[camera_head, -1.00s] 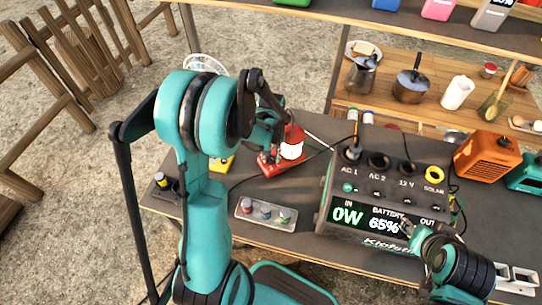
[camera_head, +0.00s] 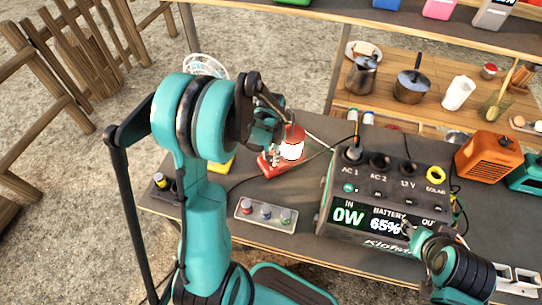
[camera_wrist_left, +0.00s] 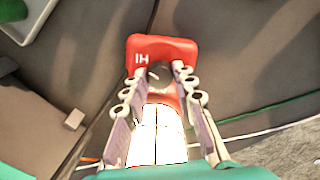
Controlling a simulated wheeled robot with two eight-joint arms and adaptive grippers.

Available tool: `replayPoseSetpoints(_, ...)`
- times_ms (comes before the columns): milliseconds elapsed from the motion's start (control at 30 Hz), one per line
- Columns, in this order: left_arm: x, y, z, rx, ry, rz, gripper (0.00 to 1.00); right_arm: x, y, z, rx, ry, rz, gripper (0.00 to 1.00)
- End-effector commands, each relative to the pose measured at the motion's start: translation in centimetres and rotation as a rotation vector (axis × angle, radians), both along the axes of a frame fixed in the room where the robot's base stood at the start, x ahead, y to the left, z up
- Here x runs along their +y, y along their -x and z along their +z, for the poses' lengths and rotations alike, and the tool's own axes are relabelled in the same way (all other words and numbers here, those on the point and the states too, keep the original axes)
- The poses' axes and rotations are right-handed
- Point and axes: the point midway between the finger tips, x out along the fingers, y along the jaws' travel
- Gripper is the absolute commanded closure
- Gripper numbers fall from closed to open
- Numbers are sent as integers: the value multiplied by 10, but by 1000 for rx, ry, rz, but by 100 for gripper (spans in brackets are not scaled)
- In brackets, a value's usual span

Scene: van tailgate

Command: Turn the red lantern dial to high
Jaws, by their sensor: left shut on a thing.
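The red lantern (camera_head: 292,144) stands on the dark table, its white glass glowing. My left gripper (camera_head: 277,157) is at the lantern's red base, on its left side. The left wrist view shows the red base (camera_wrist_left: 170,44) with white "HI" lettering and a dark round dial (camera_wrist_left: 158,75) with a pale mark. The fingers of my left gripper (camera_wrist_left: 161,72) are closed on the dial from both sides; they hide its edges. The glass looks washed-out white below it. My right gripper (camera_head: 407,229) is in front of the power station, small and partly hidden by its arm.
The power station (camera_head: 329,222), reading 0W and 65%, stands right of the lantern, with cables nearby. A small tray (camera_head: 250,219) of knobs lies in front. An orange box (camera_head: 487,156) is at the right. A shelf with pots is behind.

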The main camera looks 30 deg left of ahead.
Motion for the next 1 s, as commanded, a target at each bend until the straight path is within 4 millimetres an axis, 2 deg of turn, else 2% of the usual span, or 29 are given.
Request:
replayPoseSetpoints(667,0,0,0,-1,0,-61,100,0,0,0,0,0,0,60)
replayPoseSetpoints(700,0,0,0,-1,0,-61,66,0,0,0,0,0,0,60)
replayPoseSetpoints(767,0,0,0,-1,0,-61,52,0,0,0,0,0,0,60)
replayPoseSetpoints(1000,0,0,0,0,0,-60,52,0,0,0,0,0,0,60)
